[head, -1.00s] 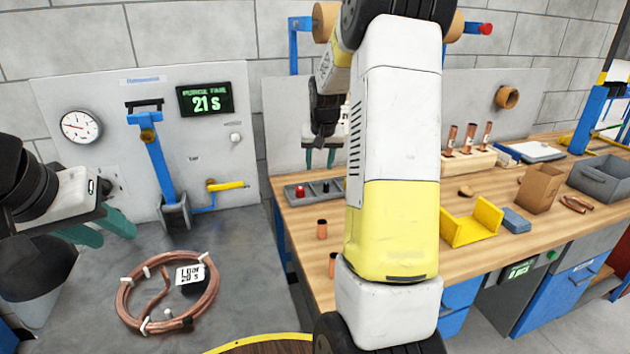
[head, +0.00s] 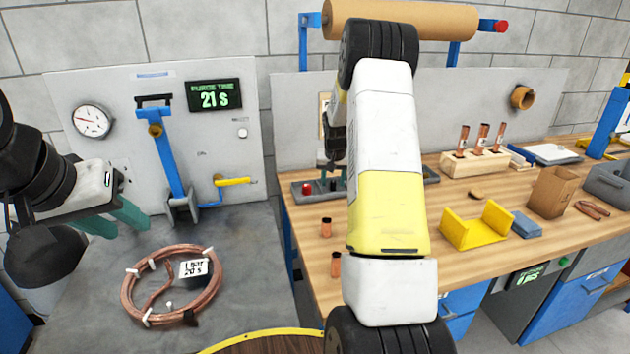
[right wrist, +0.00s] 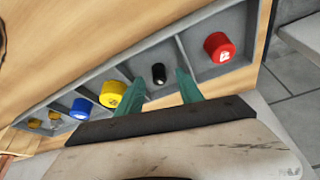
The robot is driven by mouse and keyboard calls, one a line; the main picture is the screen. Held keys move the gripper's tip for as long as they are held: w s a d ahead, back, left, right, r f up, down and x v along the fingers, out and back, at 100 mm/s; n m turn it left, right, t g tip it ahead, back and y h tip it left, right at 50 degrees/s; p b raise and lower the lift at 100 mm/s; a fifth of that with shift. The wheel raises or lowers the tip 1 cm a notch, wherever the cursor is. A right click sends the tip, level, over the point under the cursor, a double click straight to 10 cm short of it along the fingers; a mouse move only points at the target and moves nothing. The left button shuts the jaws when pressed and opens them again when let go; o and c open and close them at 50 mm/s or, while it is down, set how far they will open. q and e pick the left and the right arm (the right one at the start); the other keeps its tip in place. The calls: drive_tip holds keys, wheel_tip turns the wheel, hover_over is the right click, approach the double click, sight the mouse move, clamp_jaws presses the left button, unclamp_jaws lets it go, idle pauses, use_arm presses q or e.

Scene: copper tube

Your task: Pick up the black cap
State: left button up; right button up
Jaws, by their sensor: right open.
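The black cap (right wrist: 158,73) is a small dark cylinder in one compartment of the grey parts tray (right wrist: 215,23). In the right wrist view it lies between and just beyond the fingertips of my right gripper (right wrist: 160,79), which is open and empty. In the head view the right gripper (head: 328,162) hangs over the tray (head: 294,190), partly hidden by my right arm. My left gripper (head: 122,217) is at the left, its teal fingers apart and empty, above the grey bench.
A red cap (right wrist: 218,46) sits in the neighbouring compartment; yellow (right wrist: 112,92) and blue (right wrist: 84,108) caps lie on the other side. Copper fittings (head: 326,228) stand on the wooden bench in front. A copper coil (head: 212,290) lies on the grey bench.

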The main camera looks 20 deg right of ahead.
clamp_jaws()
drive_tip(key=shift+r, duration=0.1)
